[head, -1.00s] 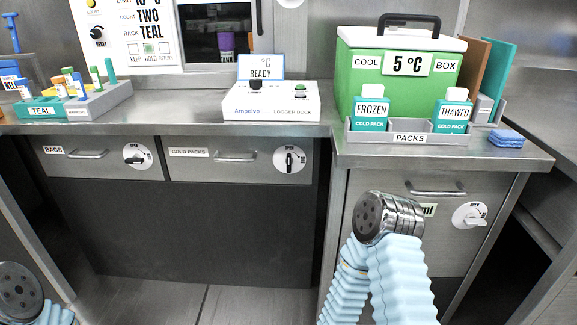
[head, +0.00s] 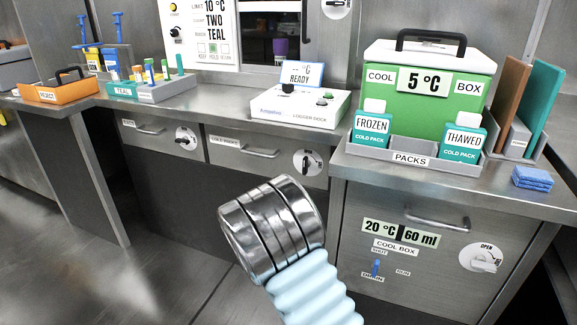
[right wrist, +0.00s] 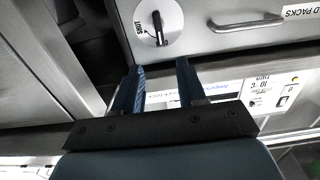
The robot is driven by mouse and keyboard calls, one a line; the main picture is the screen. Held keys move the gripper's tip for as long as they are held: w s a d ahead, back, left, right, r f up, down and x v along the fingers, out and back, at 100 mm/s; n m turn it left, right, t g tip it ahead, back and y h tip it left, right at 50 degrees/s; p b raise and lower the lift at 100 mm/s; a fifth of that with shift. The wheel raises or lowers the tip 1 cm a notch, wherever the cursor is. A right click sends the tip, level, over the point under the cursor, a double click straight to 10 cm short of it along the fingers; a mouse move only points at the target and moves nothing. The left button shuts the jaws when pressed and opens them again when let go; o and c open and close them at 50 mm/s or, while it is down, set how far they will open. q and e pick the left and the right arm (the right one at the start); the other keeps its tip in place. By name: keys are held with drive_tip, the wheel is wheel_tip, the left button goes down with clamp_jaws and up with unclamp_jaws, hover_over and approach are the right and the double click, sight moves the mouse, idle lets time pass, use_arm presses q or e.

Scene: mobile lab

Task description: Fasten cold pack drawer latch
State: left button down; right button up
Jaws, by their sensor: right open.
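The cold packs drawer (head: 255,155) is the right one of two drawers under the bench and looks closed. Its round white latch (head: 308,163) sits at its right end, with a black handle standing roughly vertical. In the right wrist view, turned about upside down, the latch (right wrist: 158,22) shows the word SHUT to one side, and the handle does not point at it. My right gripper (right wrist: 160,66) is open and empty, its fingertips just short of the dial and apart from it. In the head view only my right wrist shows; its fingers are hidden. My left gripper is out of view.
Another drawer (head: 160,140) with a similar latch is at left. The logger dock (head: 300,108) stands on the bench above. At right, a cool box (head: 410,100) and packs tray (head: 390,153) stand over another cabinet (head: 400,235). The floor at left is free.

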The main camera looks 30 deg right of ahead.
sight(304, 163)
drive_tip(key=x, duration=1.3)
drive_tip(key=shift+w+d+p, duration=0.25)
drive_tip(key=shift+d+p, duration=0.05)
drive_tip(key=shift+p, duration=0.1)
clamp_jaws()
